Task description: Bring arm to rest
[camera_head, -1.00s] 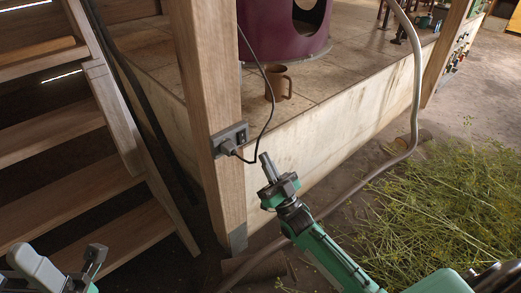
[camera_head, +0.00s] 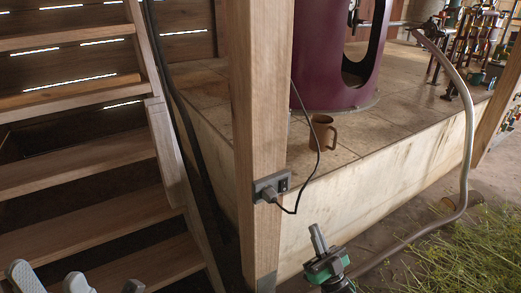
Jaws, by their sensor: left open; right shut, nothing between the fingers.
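My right gripper (camera_head: 317,238) is at the bottom middle of the head view, in front of the pale platform wall. Its fingers are together, point up, and hold nothing. It is below and to the right of the socket box (camera_head: 272,187) on the wooden post, apart from it. My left gripper (camera_head: 105,286) shows only in part at the bottom left edge, in front of the stairs, with its fingers apart and nothing seen between them. A dark plug with a black cable sits in the socket box.
A wooden post (camera_head: 257,110) stands at the platform corner. A brown mug (camera_head: 322,132) and a maroon still body (camera_head: 335,60) stand on the tiled platform. Wooden stairs (camera_head: 75,175) are at left. A grey hose (camera_head: 467,150) hangs to the ground at right, near cut herbs (camera_head: 470,255).

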